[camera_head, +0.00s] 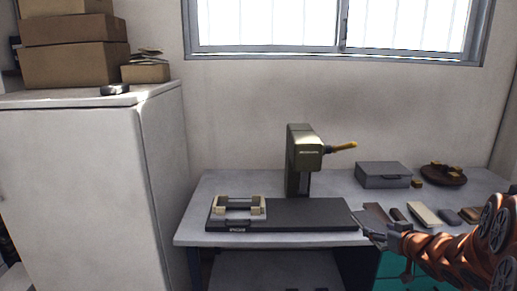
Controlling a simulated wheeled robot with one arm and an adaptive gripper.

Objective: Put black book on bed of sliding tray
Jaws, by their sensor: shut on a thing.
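My gripper (380,234) is at the right end of the sliding tray, at the table's front edge. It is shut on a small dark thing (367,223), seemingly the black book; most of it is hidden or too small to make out. The sliding tray (310,214) is a long dark flat bed under a green press (304,150) with a yellow handle. A beige frame (238,207) with dark bars sits on the tray's left end. The middle and right of the bed are bare.
To the right lie a brown book (376,211), a cream book (424,214) and a grey one (448,217). A grey box (383,175) and a round brown dish (443,174) stand behind. A white cabinet (90,185) borders the table's left.

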